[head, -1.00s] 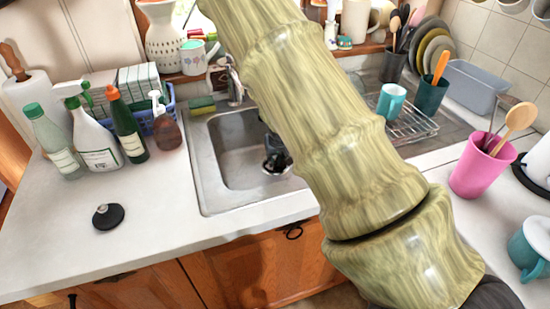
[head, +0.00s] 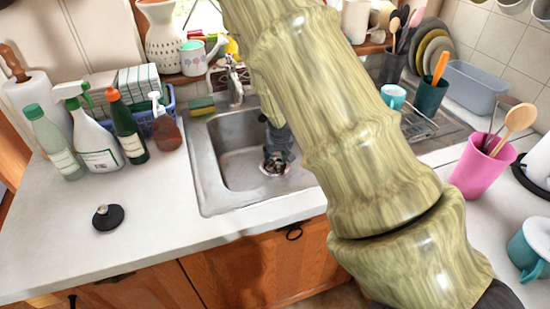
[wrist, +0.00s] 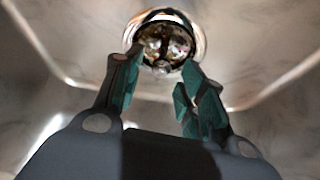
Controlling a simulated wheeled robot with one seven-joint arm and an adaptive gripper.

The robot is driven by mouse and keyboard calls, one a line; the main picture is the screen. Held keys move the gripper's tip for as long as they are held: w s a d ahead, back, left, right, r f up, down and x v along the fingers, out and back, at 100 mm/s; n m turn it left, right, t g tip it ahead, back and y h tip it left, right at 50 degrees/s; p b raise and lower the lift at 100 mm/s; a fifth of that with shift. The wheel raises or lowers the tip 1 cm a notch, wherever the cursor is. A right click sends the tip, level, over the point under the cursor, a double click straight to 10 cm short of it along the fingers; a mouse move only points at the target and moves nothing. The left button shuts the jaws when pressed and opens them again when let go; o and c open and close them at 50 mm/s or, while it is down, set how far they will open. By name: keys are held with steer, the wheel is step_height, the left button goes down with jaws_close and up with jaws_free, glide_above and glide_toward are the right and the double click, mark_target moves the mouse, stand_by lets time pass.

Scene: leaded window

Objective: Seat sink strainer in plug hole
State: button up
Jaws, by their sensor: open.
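The plug hole (head: 274,171) is a bright metal ring in the floor of the steel sink. In the wrist view the round metal ring (wrist: 198,38) lies just beyond my fingertips, with a shiny, mottled inside. I cannot tell whether that inside is a strainer basket or the drain itself. My gripper (wrist: 161,74) is open, its two fingers apart, pointing down at the ring. In the head view my gripper (head: 276,162) is low in the sink over the hole, partly hidden by my arm. A black disc with a metal knob (head: 108,217) lies on the counter left of the sink.
Several bottles (head: 98,143) and a blue basket (head: 150,115) stand left of the sink. The tap (head: 235,80) rises behind it. The front left counter is mostly clear.

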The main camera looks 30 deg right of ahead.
steer(key=v, duration=0.9)
steer(key=shift+p, duration=0.3)
steer(key=shift+r, duration=0.1)
